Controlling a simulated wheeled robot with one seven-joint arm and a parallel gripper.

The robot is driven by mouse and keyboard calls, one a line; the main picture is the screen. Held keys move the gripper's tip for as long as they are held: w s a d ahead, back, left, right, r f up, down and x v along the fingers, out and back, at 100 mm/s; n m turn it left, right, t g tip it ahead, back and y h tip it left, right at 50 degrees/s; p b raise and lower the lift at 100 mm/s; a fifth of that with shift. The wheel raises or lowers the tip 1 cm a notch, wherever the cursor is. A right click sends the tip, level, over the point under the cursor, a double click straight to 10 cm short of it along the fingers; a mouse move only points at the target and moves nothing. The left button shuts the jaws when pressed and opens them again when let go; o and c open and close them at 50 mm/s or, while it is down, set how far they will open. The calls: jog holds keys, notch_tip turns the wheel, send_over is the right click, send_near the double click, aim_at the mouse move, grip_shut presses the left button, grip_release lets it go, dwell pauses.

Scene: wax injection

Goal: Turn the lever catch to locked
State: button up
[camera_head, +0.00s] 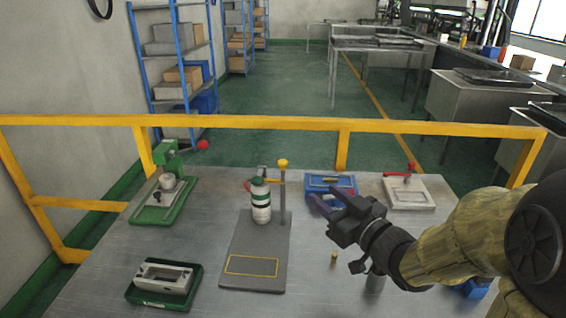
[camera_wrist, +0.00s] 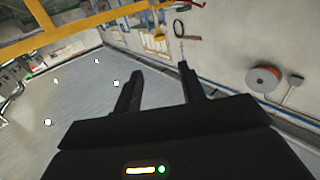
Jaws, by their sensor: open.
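A pale block with a red lever (camera_head: 408,170) on top stands at the back right of the metal table. It looks like the lever catch, but its setting is too small to tell. My gripper (camera_head: 338,216) is above the table, left of and nearer than this block, and apart from it. In the wrist view my gripper (camera_wrist: 160,68) has its two dark fingers spread with nothing between them. The wrist view faces the wall and floor and does not show the pale block.
A grey stand with a white-and-green bottle (camera_head: 261,203) and a yellow-topped post (camera_head: 283,190) is mid-table. A blue tray (camera_head: 330,184) lies behind my gripper. A green press (camera_head: 160,195) and green tray (camera_head: 163,284) are left. A yellow rail (camera_head: 250,121) runs behind.

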aim_at(285, 164)
jog(key=p+x, duration=1.2)
jog(key=x, duration=0.4)
jog(key=shift+w+a, duration=0.15)
jog(key=shift+w, duration=0.05)
jog(key=shift+w+a+f+p, duration=0.1)
jog(key=shift+w+a+p, duration=0.05)
jog(key=shift+w+p, duration=0.2)
grip_shut()
jog(key=shift+n+g+y, duration=0.8)
jog(key=shift+y, duration=0.1)
